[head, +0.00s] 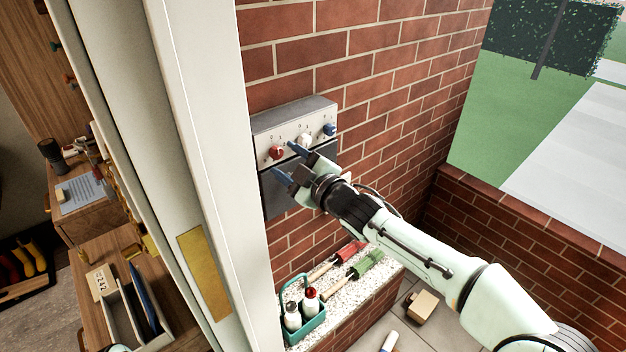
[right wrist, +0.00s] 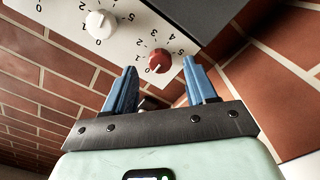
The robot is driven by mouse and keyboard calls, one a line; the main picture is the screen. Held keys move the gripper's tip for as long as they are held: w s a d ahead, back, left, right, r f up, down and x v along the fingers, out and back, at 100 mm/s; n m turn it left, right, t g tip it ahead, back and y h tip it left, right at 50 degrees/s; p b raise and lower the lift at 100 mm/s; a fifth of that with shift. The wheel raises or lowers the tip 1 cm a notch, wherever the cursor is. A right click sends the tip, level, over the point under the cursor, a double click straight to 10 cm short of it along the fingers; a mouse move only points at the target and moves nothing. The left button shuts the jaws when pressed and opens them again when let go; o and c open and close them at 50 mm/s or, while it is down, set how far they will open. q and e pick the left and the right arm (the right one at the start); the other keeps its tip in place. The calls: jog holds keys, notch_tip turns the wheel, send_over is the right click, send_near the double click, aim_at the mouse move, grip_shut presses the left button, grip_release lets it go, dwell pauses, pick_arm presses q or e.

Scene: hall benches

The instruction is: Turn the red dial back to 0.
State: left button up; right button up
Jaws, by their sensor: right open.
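The red dial (head: 277,152) is the left one of three dials on a grey panel (head: 290,122) fixed to the brick wall. My right gripper (head: 286,160) is open, its two blue fingers pointing at the panel near the red dial. In the right wrist view the red dial (right wrist: 159,60) appears between and just beyond the fingertips (right wrist: 160,64), with no clear contact. Numbers ring the dial, and a small pale mark shows on its lower part in that view. I cannot tell exactly which number it points to.
A white dial (head: 304,139) and a blue dial (head: 330,129) sit right of the red one. Below, a speckled ledge (head: 350,290) holds a teal caddy (head: 305,325) with bottles, and red and green-headed tools. A pale door frame (head: 205,130) stands close on the left.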

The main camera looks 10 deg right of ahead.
pick_arm(q)
jog(key=shift+f, duration=0.2)
pick_arm(e)
jog(key=v, duration=1.1)
